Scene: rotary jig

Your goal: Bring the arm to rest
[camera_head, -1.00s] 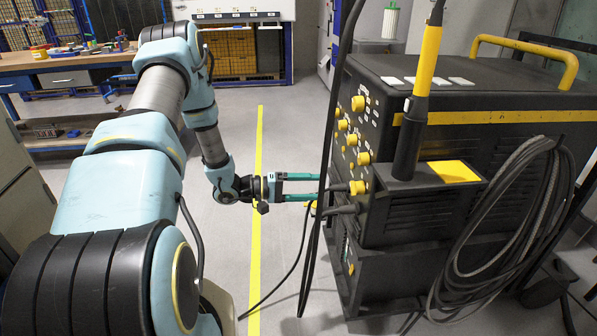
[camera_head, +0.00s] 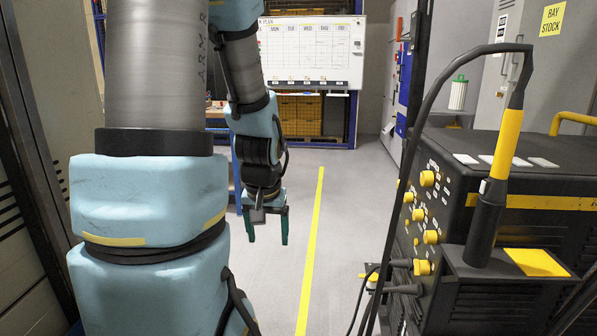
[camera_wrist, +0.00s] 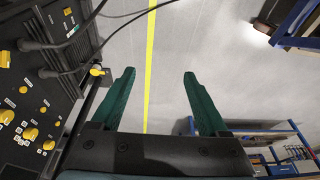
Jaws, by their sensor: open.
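My gripper (camera_head: 268,226) hangs pointing down over the grey floor in the head view, at the end of my pale blue arm. Its two green fingers are apart with nothing between them. In the wrist view the open fingers (camera_wrist: 154,95) show bare floor and a yellow floor line (camera_wrist: 150,60) between them. The gripper is left of the yellow line in the head view and touches nothing that I can see.
A black welding machine (camera_head: 440,190) with yellow knobs and a holstered torch (camera_head: 502,150) stands on the right, its cables hanging down. A whiteboard (camera_head: 312,52) and blue shelving are at the back. Blue shelves also show in the wrist view (camera_wrist: 275,128). Floor around the line is clear.

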